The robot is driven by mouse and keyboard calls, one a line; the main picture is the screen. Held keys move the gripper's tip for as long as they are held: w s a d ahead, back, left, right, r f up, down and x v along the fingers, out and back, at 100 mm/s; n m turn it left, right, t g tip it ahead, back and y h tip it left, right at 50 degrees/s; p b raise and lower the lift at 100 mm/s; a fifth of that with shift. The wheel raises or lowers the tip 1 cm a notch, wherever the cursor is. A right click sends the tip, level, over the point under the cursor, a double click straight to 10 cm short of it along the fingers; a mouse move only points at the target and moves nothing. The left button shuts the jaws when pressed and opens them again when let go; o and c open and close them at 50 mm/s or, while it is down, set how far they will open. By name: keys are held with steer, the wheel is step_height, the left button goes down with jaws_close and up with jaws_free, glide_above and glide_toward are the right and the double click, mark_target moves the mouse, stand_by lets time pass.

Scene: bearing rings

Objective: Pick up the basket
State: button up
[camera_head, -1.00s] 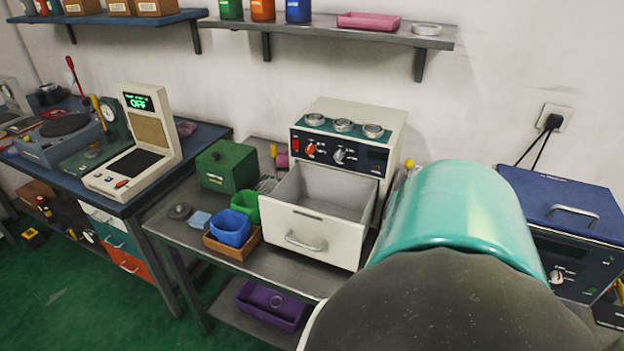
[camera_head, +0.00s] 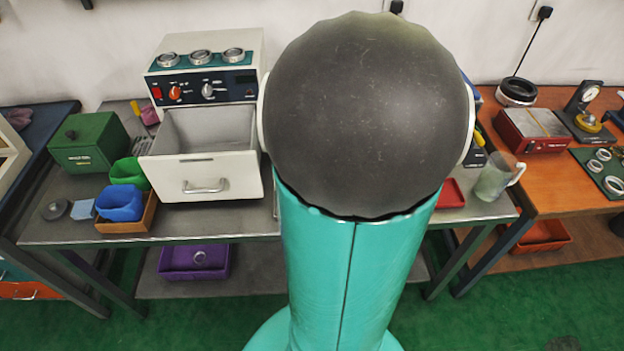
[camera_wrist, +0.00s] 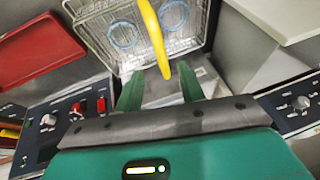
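The wire basket (camera_wrist: 118,38) shows at the top of the wrist view, with blue-tinted rings inside it. Its yellow handle (camera_wrist: 152,32) runs down from the top edge toward my fingers. My gripper (camera_wrist: 160,84) has two green fingers standing apart. The handle's lower end appears between or just beyond the fingertips, with a yellow part near the right finger. I cannot tell whether they touch. In the head view my own arm covers the middle, and the basket and gripper are hidden there.
A machine with an open white drawer (camera_head: 207,176) stands left of my arm. Blue (camera_head: 119,203) and green bins sit beside it. A glass jug (camera_head: 497,177) stands near the bench's right end. A red tray (camera_wrist: 36,46) and a pale panel (camera_wrist: 285,15) flank the basket.

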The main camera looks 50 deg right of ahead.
steer(key=shift+x, duration=4.5)
steer(key=shift+w+r, duration=0.15)
steer(key=shift+w, duration=0.05)
steer(key=shift+c, duration=0.2)
jaws_close()
